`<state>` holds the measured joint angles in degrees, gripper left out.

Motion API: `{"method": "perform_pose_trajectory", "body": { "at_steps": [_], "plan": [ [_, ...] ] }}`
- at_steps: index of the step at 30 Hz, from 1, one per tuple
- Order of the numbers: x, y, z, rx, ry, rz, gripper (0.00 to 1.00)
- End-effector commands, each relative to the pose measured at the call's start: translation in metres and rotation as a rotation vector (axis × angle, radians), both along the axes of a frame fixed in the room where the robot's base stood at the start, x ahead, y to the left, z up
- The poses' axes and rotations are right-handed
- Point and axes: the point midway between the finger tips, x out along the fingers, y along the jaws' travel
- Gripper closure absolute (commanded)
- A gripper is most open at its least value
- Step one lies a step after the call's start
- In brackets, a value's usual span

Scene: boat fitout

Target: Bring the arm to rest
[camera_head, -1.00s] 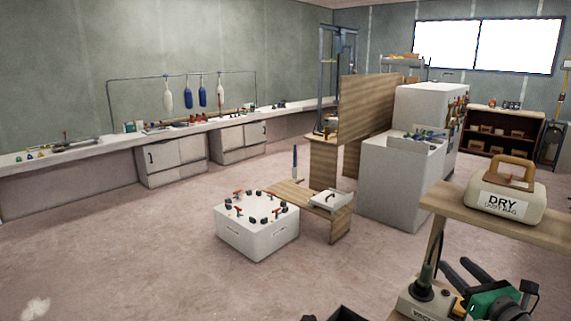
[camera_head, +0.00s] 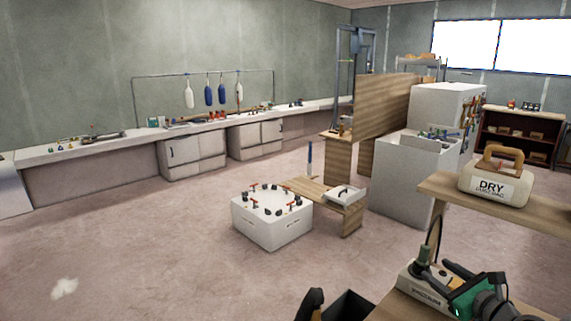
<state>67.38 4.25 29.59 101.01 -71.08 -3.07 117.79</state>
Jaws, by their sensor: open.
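My gripper (camera_head: 463,269) is at the lower right of the head view, with two black fingers and a green body. Its fingers are apart and nothing shows between them. It is beside a pale labelled box (camera_head: 425,284) with a dark knob, on a wooden surface; whether they touch cannot be told. Most of my arm is out of view below and to the right.
A beige DRY bag (camera_head: 493,188) with a tan handle stands on a wooden shelf (camera_head: 440,187) close behind my gripper. A dark bin (camera_head: 350,306) is at the bottom edge. A white block (camera_head: 270,232) with red and black fittings stands mid-floor. Open floor lies left.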

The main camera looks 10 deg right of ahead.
Motion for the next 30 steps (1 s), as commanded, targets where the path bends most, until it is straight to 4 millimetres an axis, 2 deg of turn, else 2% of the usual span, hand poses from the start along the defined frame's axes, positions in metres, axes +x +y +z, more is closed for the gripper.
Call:
{"method": "perform_pose_trajectory", "body": {
  "at_steps": [6, 11, 14, 15, 17, 18, 21, 24, 27, 30],
  "plan": [
    [0.023, 0.080, -0.026, -0.388, 0.137, 0.226, 0.50],
    [0.019, 0.159, -0.054, -0.831, 0.241, 0.522, 0.50],
    [-0.007, 0.217, -0.072, -1.197, 0.281, 0.811, 0.50],
    [-0.025, 0.239, -0.079, -1.360, 0.284, 0.954, 0.50],
    [-0.056, 0.264, -0.087, -1.586, 0.272, 1.170, 0.50],
    [-0.077, 0.276, -0.092, -1.712, 0.256, 1.309, 0.50],
    [-0.125, 0.292, -0.099, -1.936, 0.193, 1.600, 0.50],
    [-0.155, 0.297, -0.103, -2.042, 0.135, 1.782, 0.50],
    [-0.165, 0.299, -0.103, -2.075, 0.111, 1.849, 0.50],
    [-0.166, 0.298, -0.103, -2.075, 0.111, 1.855, 0.50]
  ]
}}
